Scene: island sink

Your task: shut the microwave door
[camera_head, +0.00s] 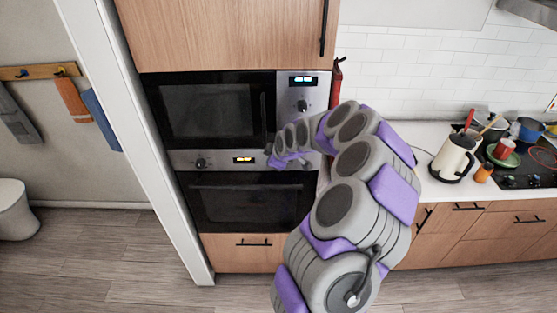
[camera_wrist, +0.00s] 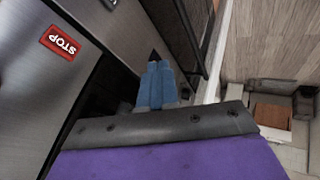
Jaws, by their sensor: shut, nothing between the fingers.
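The microwave (camera_head: 205,110) is built into the tall wooden cabinet, above the oven. Its dark glass door with a vertical handle (camera_head: 264,118) looks flush with its frame in the head view, and I see no clear gap. Its steel control panel (camera_head: 303,100) is at the right. My gripper (camera_head: 272,161) is in front of the seam between microwave and oven, near the door's lower right corner. In the wrist view my blue fingers (camera_wrist: 155,86) are together and empty, close to steel and dark surfaces. I cannot tell whether they touch. My arm hides part of the right side.
The oven (camera_head: 245,202) is below, with a lit display. A red fire extinguisher (camera_head: 336,85) stands beside the cabinet. A kettle (camera_head: 455,157), pots and a hob are on the right counter. A red STOP label (camera_wrist: 60,42) shows in the wrist view. Floor at the left is clear.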

